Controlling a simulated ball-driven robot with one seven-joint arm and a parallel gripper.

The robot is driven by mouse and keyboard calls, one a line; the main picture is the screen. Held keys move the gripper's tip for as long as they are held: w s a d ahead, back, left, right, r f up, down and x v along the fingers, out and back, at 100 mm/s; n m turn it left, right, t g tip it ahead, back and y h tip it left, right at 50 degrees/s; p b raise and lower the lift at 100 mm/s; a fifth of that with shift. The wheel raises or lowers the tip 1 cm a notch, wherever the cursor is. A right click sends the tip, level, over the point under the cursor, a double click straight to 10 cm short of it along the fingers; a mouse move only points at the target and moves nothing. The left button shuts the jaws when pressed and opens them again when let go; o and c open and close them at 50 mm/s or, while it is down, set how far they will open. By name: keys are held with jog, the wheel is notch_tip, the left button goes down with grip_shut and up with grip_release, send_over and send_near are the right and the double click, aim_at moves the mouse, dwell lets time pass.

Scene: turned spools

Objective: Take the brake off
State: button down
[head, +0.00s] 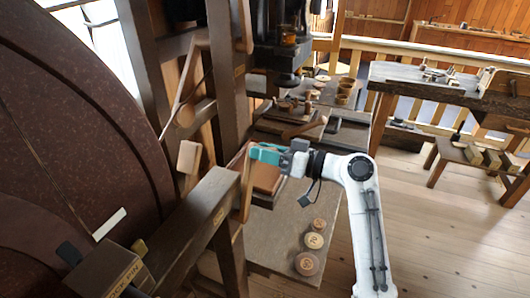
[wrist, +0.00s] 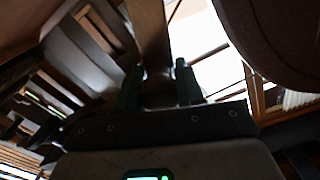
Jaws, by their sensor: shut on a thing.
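My gripper (head: 254,153), with teal fingers, is at the upper part of an upright orange-brown wooden lever (head: 246,190), which looks like the brake lever. The lever stands beside the end of a dark wooden beam (head: 190,220). In the wrist view, the fingers of my gripper (wrist: 160,85) are dark and close on both sides of a brown wooden bar (wrist: 150,35). The large dark red-brown wheel (head: 70,110) fills the left of the head view, and part of its rim (wrist: 275,40) shows at the wrist view's upper right. Where a brake touches the wheel is not visible.
A block (head: 110,270) with lettering stands at the lower left, near a pale strip (head: 108,224). A pale wooden block (head: 188,157) hangs left of my gripper. Round wooden discs (head: 307,264) lie on the low bench. A workbench (head: 440,88) stands at the back right.

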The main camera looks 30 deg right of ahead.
jog(key=c, duration=0.7)
grip_release()
jog(key=shift+w+d, duration=0.15)
jog(key=shift+d, duration=0.05)
jog(key=b+v, duration=0.2)
jog(key=v, duration=0.8)
jog(key=shift+s+d, duration=0.2)
jog(key=shift+s, duration=0.15)
jog(key=s+a+f+m+g+h, duration=0.1)
jog(key=s+a+f+g+h, duration=0.2)
jog(key=f, duration=0.7)
jog(key=s+a+f+m+g+h, duration=0.1)
jog(key=s+a+f+g, duration=0.3)
jog(key=f, duration=0.6)
jog(key=s+f+g+h, duration=0.3)
jog(key=s+f, duration=0.2)
jog(key=s, duration=0.6)
jog(key=s+f+m+g+h, duration=0.1)
jog(key=s+f+g+h, duration=0.2)
jog(key=s, duration=0.7)
notch_tip(320, 180, down, 2)
jog(key=shift+s+a+f+g+h, duration=0.25)
jog(key=shift+s+a+g+h, duration=0.05)
jog(key=shift+s+h, duration=0.1)
